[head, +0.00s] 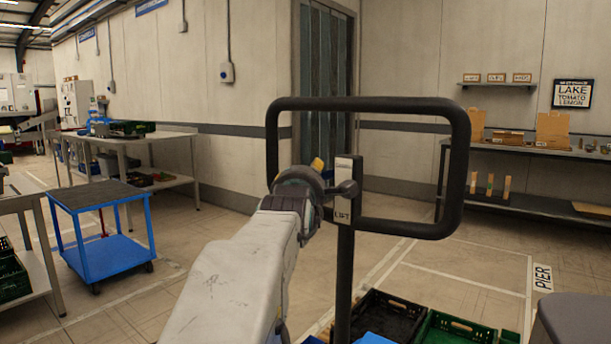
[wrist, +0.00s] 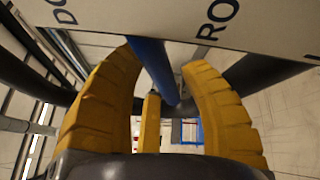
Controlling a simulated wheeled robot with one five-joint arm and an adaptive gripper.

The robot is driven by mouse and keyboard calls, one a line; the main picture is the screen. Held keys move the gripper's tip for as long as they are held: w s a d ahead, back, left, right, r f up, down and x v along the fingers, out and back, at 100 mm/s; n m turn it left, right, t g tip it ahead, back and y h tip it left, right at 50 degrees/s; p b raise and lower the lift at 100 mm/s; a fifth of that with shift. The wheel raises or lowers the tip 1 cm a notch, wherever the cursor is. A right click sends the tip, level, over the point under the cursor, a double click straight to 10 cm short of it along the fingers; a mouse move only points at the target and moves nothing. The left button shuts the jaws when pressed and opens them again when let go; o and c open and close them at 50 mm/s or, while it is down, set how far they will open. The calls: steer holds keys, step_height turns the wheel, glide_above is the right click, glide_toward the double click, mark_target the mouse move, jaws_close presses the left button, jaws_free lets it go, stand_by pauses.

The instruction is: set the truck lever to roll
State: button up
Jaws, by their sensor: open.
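The truck's handle (head: 463,150) is a dark loop on a post in front of me in the head view. In the wrist view the plate (wrist: 130,15) shows parts of words, "DO" and "RO". A blue rod, seemingly the lever (wrist: 150,62), reaches down from the plate between the yellow fingers of my gripper (wrist: 162,60). The fingers are open, one on each side of it, with gaps showing. In the head view my gripper (head: 318,165) is at the plate, partly hidden by my arm.
Black (head: 386,312) and green crates (head: 455,326) sit low behind the post. A blue cart (head: 105,260) stands at left, near a table (head: 150,136). A shelf (head: 520,205) lines the right wall. Floor beyond the handle is mostly clear.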

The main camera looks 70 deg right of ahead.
jaws_close()
stand_by(0.4)
